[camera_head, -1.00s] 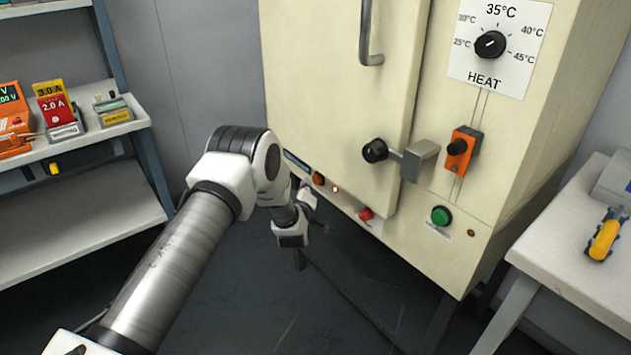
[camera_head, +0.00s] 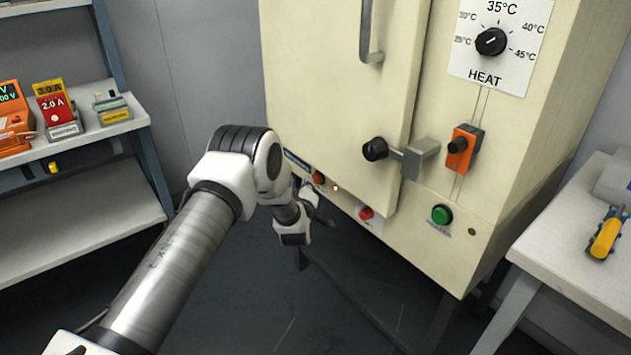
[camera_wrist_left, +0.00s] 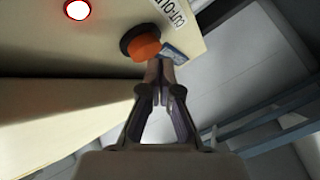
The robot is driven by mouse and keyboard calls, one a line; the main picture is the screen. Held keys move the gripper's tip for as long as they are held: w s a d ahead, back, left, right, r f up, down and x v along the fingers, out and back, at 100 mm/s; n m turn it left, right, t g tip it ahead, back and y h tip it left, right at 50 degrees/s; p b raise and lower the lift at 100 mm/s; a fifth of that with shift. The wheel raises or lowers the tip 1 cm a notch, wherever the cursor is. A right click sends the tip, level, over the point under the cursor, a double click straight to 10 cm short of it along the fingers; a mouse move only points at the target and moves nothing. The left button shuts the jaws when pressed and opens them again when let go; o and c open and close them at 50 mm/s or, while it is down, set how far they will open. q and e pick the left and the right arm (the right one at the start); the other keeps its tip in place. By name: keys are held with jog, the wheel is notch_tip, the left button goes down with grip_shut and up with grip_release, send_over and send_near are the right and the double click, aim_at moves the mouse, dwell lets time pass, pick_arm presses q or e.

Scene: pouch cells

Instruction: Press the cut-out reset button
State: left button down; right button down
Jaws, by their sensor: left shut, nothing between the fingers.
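The cut-out reset button is an orange cap in a dark collar (camera_wrist_left: 144,47) on the cream cabinet's lower panel. It also shows in the head view (camera_head: 318,178), near the panel's left end. My left gripper (camera_wrist_left: 161,68) is shut and empty. In the left wrist view its fingertips are just below the button, overlapping its lower edge in the picture; I cannot tell if they touch it. In the head view my left gripper (camera_head: 312,195) is small and partly hidden by my wrist. A "CUT-OUT" label is partly visible beside the button. My right gripper is not in view.
A lit red lamp (camera_head: 336,188), a red button (camera_head: 366,212) and a green button (camera_head: 441,214) sit along the same panel. The cabinet's door handle (camera_head: 397,153) juts out above. A shelf (camera_head: 90,143) stands left, a white table (camera_head: 570,245) right.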

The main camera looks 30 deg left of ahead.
pick_arm(q)
jog(key=shift+w+d+b, duration=0.25)
jog(key=shift+w+b, duration=0.1)
jog(key=shift+w, duration=0.2)
dwell(0.7)
dwell(0.3)
jog(key=shift+s+a+p, duration=0.35)
jog(key=shift+s+p, duration=0.15)
jog(key=shift+s, duration=0.35)
jog(key=s, duration=0.1)
jog(key=s+a+p, duration=0.1)
jog(key=s, duration=0.1)
jog(key=s+a+p, duration=0.1)
jog(key=shift+s, duration=0.3)
dwell(0.5)
